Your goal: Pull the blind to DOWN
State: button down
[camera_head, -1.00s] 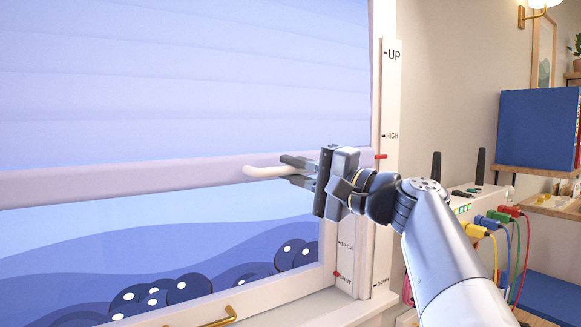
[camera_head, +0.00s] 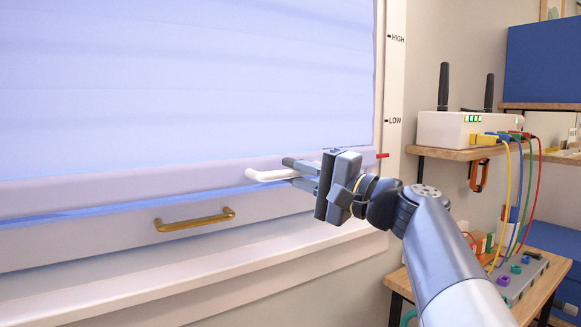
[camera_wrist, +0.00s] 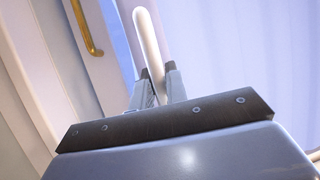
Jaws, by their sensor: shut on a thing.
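The pale blue blind (camera_head: 190,80) covers nearly the whole window in the head view. Its bottom rail (camera_head: 120,190) sits just above the lower window frame, with a thin blue strip of glass showing below it. My gripper (camera_head: 298,174) is shut on the white blind handle (camera_head: 266,175) at the rail's right part. In the wrist view the handle (camera_wrist: 147,45) stands between the two fingers (camera_wrist: 157,88). On the scale strip (camera_head: 394,60) at the right, the red pointer (camera_head: 383,155) is below the LOW mark. The DOWN mark is not visible in the head view.
A brass pull (camera_head: 195,221) is on the lower window frame, above a white sill (camera_head: 190,275). At the right, a shelf (camera_head: 470,153) holds a white router (camera_head: 465,130) with coloured cables. A lower table (camera_head: 545,285) carries a grey box with coloured sockets.

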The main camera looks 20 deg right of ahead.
notch_tip(320, 180, down, 12)
jog(key=b, duration=0.8)
jog(key=shift+f+b, duration=0.25)
jog(key=shift+b, duration=0.05)
jog(key=shift+f, duration=0.1)
jog(key=c, duration=1.6)
grip_release()
jog(key=shift+c, duration=0.2)
jog(key=shift+o, duration=1.2)
jog(key=shift+s+d+r, duration=0.1)
jog(key=shift+r, duration=0.1)
jog(key=p+v, duration=0.2)
jog(key=v, duration=0.8)
jog(key=shift+s, duration=0.25)
jog(key=shift+d+f, duration=0.15)
